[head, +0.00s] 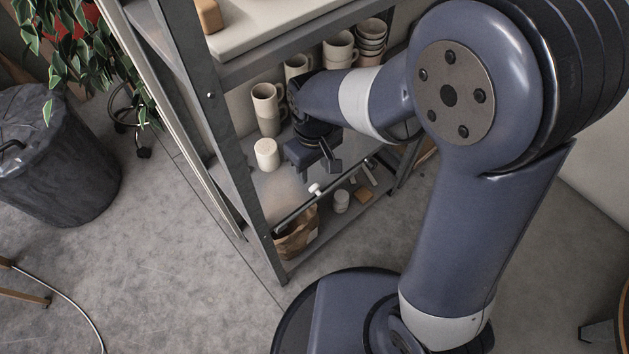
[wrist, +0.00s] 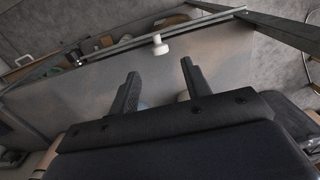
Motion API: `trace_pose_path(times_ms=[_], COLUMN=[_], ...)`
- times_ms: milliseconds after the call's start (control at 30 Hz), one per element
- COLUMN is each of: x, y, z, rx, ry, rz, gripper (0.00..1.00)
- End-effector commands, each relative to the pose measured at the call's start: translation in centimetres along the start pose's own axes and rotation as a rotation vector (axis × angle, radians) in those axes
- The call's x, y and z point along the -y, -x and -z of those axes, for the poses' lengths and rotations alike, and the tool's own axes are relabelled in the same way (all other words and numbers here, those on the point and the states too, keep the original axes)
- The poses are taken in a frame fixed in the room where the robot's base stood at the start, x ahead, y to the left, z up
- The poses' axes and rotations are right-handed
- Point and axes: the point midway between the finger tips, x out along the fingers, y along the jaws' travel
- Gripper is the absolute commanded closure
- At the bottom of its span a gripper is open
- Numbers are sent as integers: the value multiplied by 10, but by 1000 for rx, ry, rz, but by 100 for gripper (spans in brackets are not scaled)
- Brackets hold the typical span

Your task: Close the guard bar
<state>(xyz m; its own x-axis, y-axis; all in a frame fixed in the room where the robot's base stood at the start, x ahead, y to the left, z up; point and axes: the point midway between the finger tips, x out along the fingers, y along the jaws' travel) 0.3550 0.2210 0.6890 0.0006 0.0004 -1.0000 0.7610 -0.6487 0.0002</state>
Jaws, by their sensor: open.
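The guard bar (head: 293,212) is a thin metal rail along the front edge of the middle shelf, with a white knob (head: 315,189) on it. In the wrist view the bar (wrist: 205,22) runs slanting across the top, and its white knob (wrist: 160,45) stands just beyond my fingers. My gripper (head: 319,167) is over the shelf, on its inner side of the bar, close to the knob. In the wrist view my gripper (wrist: 160,71) has its fingers apart with nothing between them. They look apart from the knob.
A grey post (head: 220,130) bounds the shelf at left.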

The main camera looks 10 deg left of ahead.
Motion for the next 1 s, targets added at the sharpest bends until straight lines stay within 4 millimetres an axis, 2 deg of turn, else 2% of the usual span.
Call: trace_pose_path(times_ms=[33, 200, 400, 800, 1000], x=[0, 0, 0, 0, 0], y=[-15, -47, -70, -76, -76], z=[-1, -1, 0, 0, 0], rx=[6, 4, 3, 1, 1], ry=[0, -1, -1, -1, -1], rz=[1, 1, 0, 0, 0], gripper=[54, 54, 54, 54, 71])
